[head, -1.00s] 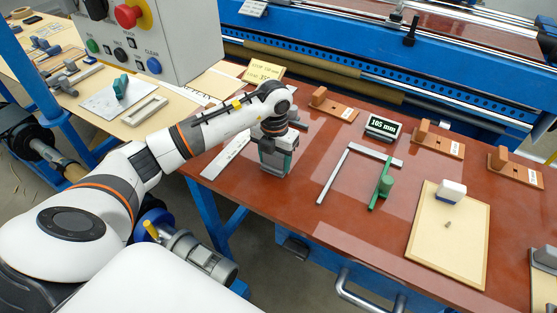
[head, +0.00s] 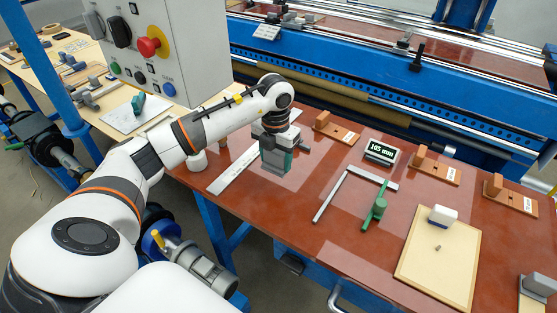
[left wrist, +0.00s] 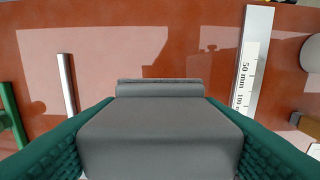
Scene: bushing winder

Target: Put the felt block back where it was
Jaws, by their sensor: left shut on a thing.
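My left gripper (head: 276,158) is shut on a grey block, which looks like the felt block, above the red-brown tabletop. In the left wrist view the grey block (left wrist: 160,135) fills the space between the green fingers, with a darker, felt-like strip along its far edge. In the head view the gripper and wrist mostly hide it. A long steel rule (head: 235,170) lies to the left of and behind the gripper; it also shows in the left wrist view (left wrist: 250,65). Whether the block touches the table is unclear. My right gripper is not in view.
A steel square (head: 331,195) and a green tool (head: 377,207) lie to the right. A display (head: 381,151) reads 105 mm. A beige board (head: 425,270) bears a white block (head: 443,215). Brown wooden stops (head: 335,127) line the back. A control box (head: 150,45) hangs at upper left.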

